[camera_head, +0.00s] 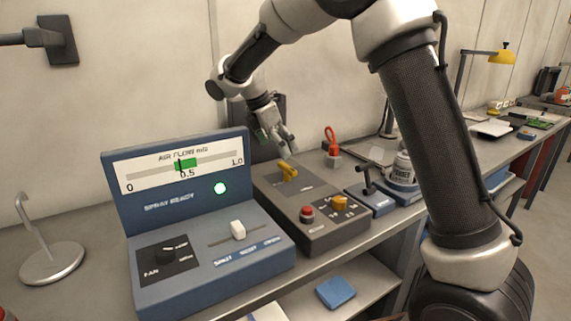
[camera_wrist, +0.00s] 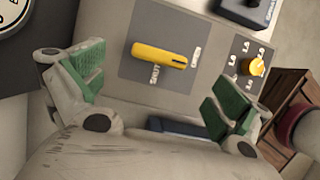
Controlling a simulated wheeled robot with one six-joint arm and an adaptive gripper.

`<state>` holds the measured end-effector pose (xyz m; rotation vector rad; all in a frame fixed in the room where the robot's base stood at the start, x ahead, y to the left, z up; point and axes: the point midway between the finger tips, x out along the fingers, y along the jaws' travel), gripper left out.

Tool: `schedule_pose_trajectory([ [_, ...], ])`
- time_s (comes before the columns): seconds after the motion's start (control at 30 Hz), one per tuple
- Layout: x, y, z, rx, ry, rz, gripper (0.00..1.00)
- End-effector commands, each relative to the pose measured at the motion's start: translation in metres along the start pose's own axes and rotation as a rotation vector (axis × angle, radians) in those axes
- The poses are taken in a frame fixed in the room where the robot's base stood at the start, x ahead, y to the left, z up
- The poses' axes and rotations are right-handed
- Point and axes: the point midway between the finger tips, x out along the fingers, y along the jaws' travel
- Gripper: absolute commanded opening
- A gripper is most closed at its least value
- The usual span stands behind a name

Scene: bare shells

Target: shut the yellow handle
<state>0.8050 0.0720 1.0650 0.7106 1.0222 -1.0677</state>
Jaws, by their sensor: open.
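The yellow handle (camera_head: 287,171) sits on a dark plate on top of the grey control box (camera_head: 325,232). In the wrist view the yellow handle (camera_wrist: 160,55) lies across the plate, its right end beside the word OPEN. The word SHUT is printed below its middle. My gripper (camera_head: 278,140) is above and just behind the handle in the head view. In the wrist view my gripper (camera_wrist: 155,92) is open, its green-padded fingers wide apart on either side of the handle, touching nothing that I can see.
The box also has a red button (camera_head: 307,213) and a yellow knob (camera_head: 340,202). A blue air-flow console (camera_head: 205,262) stands close at left. A red-handled item (camera_head: 332,145) is behind, and a small blue lever unit (camera_head: 368,195) is at right.

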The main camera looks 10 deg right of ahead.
Motion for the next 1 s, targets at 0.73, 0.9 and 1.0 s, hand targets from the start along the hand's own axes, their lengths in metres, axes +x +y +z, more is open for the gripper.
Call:
schedule_pose_trajectory([
  [0.73,0.068,-0.001,0.000,0.005,0.001,-0.001,1.00],
  [0.9,0.068,-0.001,0.000,0.006,0.001,-0.001,0.71],
  [1.0,0.068,-0.001,0.000,0.006,0.001,-0.001,0.56],
])
